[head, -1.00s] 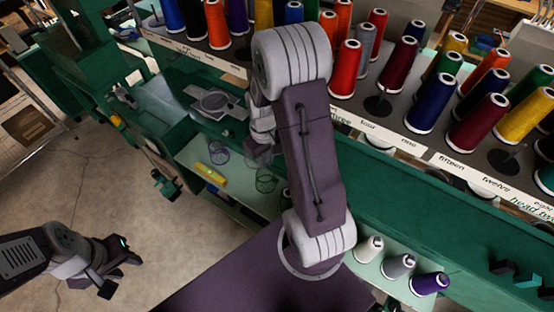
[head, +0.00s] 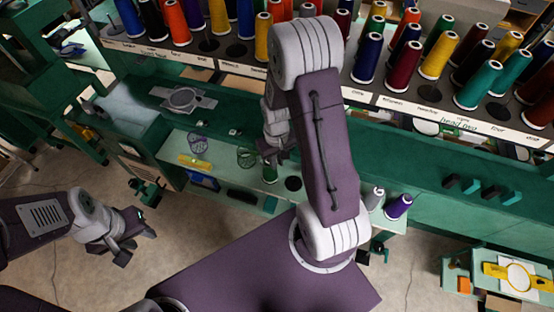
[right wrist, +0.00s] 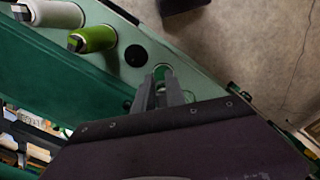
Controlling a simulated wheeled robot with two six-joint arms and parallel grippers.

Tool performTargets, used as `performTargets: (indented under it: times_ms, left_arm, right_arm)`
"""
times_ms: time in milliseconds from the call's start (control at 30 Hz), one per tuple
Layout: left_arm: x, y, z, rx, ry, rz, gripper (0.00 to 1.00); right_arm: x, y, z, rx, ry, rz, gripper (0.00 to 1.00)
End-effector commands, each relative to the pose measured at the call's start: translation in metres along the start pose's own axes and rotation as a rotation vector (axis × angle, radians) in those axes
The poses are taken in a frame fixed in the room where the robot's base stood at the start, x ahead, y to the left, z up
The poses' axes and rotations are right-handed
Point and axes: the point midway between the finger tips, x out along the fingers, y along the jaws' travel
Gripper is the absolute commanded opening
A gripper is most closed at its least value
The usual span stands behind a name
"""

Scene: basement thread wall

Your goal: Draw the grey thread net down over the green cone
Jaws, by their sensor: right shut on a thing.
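My right gripper (head: 269,157) is shut just above a green cone (head: 270,174) on the pale lower shelf. The same gripper (right wrist: 161,88) shows in the right wrist view, with a small green top and a pale rim (right wrist: 163,67) at its fingertips. The grey net in its jaws is too small and dark to make out, so I cannot tell how far it covers the cone. My left gripper (head: 138,243) is open and empty over the floor, far from the cone.
A dark round spot (head: 293,183) lies right of the green cone. A lime green cone (right wrist: 92,38) and a white cone (right wrist: 50,13) stand farther along. A thread rack stands above.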

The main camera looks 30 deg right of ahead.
Motion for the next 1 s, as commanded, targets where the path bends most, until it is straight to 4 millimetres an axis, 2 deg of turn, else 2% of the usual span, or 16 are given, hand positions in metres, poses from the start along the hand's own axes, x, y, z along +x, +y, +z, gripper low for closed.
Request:
performTargets:
  times_ms: [33,500,1000]
  left_arm:
    - [0.012,0.0,0.001,0.0,0.0,0.0,0.36]
    - [0.064,-0.001,0.007,0.0,0.0,0.0,0.36]
    - [0.108,-0.002,0.011,0.0,0.0,0.0,0.36]
  right_arm:
    - [0.013,0.0,0.0,0.0,0.0,0.0,0.0]
    - [0.071,0.0,0.0,0.0,-0.001,0.0,0.0]
    - [0.128,0.0,-0.001,0.0,0.0,0.0,0.0]
